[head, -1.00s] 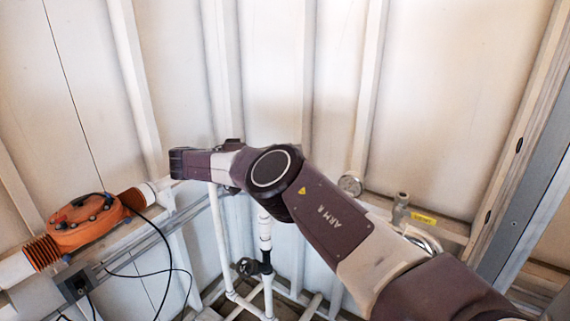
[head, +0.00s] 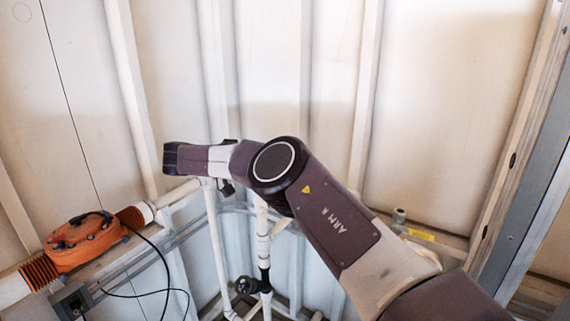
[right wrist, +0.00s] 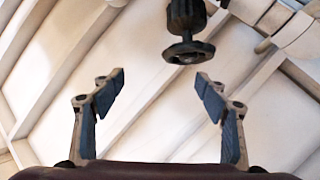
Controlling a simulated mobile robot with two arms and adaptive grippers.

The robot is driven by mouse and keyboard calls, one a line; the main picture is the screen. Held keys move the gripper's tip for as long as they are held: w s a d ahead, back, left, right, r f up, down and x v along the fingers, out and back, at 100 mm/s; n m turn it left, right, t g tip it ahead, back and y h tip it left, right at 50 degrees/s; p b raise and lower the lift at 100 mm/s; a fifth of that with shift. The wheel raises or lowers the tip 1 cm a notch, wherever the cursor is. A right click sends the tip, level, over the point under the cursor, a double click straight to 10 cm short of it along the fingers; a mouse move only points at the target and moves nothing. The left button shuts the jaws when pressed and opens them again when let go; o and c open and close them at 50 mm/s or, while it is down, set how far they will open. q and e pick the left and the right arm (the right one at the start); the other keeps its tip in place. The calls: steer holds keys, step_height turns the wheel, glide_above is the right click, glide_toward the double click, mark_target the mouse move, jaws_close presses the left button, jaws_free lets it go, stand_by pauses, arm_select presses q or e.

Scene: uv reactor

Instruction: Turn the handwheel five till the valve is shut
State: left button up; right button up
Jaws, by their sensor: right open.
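In the right wrist view, a dark handwheel (right wrist: 189,52) on a black valve stem shows above and between the fingers of my right gripper (right wrist: 160,92). The gripper is open and empty, and the wheel is apart from both fingers. In the head view, a black valve with a handwheel (head: 247,285) sits on a white vertical pipe, below my right arm. I cannot tell whether both views show the same wheel, and no number is readable. The right gripper's fingers cannot be made out in the head view. My left gripper is not in view.
White vertical pipes (head: 217,250) stand below my arm. A ribbed pale wall (head: 270,60) closes off the back. A fitting with a yellow label (head: 421,235) is at the right.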

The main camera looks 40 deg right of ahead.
steer(key=s+a+f+m+t+y+p, duration=0.1)
steer(key=a+f+m+t+y, duration=0.2)
steer(key=f+y, duration=0.4)
steer(key=a+f+m+y+p, duration=0.1)
steer(key=a+f+m+y, duration=0.3)
steer(key=f, duration=0.4)
steer(key=d+r+m+t+y, duration=0.1)
steer(key=d+r+m+t, duration=0.1)
steer(key=d+r+m, duration=0.1)
steer(key=s+d+r+m+t+y+p, duration=0.1)
steer(key=d+r+m, duration=0.3)
steer(key=r, duration=0.4)
steer(key=d+r+m+t+y+p, duration=0.1)
steer(key=d+r+m+t+y, duration=0.1)
steer(key=r+m, duration=0.4)
steer(key=shift+s+d+t, duration=0.4)
steer(key=shift+d, duration=0.4)
steer(key=shift+f, duration=0.25)
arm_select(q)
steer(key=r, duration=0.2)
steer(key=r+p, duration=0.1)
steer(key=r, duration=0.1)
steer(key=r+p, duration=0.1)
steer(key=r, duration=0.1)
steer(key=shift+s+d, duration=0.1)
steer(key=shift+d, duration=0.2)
arm_select(e)
steer(key=x, duration=0.7)
steer(key=shift+w+f, duration=0.1)
steer(key=shift+w, duration=0.05)
